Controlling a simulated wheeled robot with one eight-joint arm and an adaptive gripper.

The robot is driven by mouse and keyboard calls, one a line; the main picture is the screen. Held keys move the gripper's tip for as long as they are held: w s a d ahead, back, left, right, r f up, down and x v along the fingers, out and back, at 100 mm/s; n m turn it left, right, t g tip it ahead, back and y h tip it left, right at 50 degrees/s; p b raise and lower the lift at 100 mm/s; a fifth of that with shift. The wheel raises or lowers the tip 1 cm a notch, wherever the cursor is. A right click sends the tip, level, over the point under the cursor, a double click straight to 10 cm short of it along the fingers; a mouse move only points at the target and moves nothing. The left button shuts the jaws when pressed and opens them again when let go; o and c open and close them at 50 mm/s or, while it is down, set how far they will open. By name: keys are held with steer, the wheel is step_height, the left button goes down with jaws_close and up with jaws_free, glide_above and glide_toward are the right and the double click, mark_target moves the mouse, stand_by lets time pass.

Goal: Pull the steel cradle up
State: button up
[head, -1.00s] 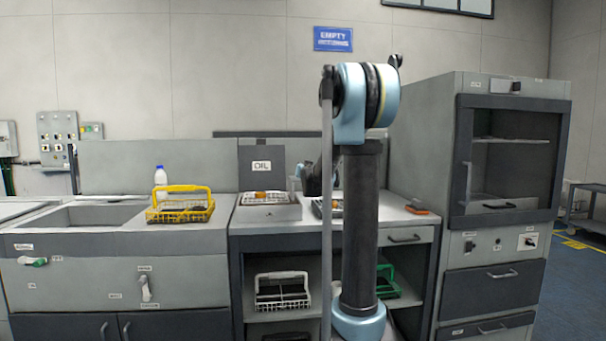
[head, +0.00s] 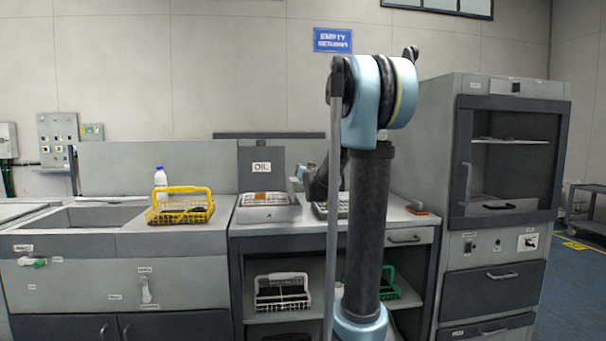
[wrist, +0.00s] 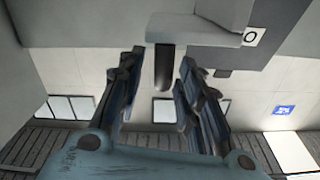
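My gripper (wrist: 160,62) is open in the wrist view, with its two dark blue fingers apart. A dark bar and a pale grey block (wrist: 190,28) lie at or beyond the fingertips; I cannot tell whether the bar belongs to the cradle. No contact shows. In the head view my gripper (head: 300,174) is small and above the counter, just right of the OIL panel. I cannot clearly pick out the steel cradle. A grey gridded item (head: 320,209) on the counter, partly hidden by my arm, may be it. The oil unit (head: 270,214) stands to its left.
A yellow basket (head: 181,217) and a white bottle (head: 160,178) stand by the sink at left. A white basket (head: 282,305) and a green basket (head: 390,292) are on the shelf below. A tall grey cabinet (head: 500,235) bounds the right side.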

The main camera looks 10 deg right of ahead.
steer(key=s, duration=0.6)
steer(key=shift+s+f, duration=0.1)
steer(key=shift+s, duration=0.05)
steer(key=s+f+g, duration=0.5)
steer(key=s+f, duration=0.5)
steer(key=s, duration=0.5)
steer(key=s+f+n+g, duration=0.1)
steer(key=s+f+g, duration=0.4)
steer(key=s+f, duration=0.6)
steer(key=s+f+n+g, duration=0.1)
steer(key=s+f+g, duration=0.4)
steer(key=s+f, duration=0.6)
steer(key=s, duration=0.8)
steer(key=shift+s+d+g, duration=0.15)
steer(key=shift+s+g, duration=0.25)
steer(key=shift+w+f, duration=0.2)
steer(key=shift+w, duration=0.25)
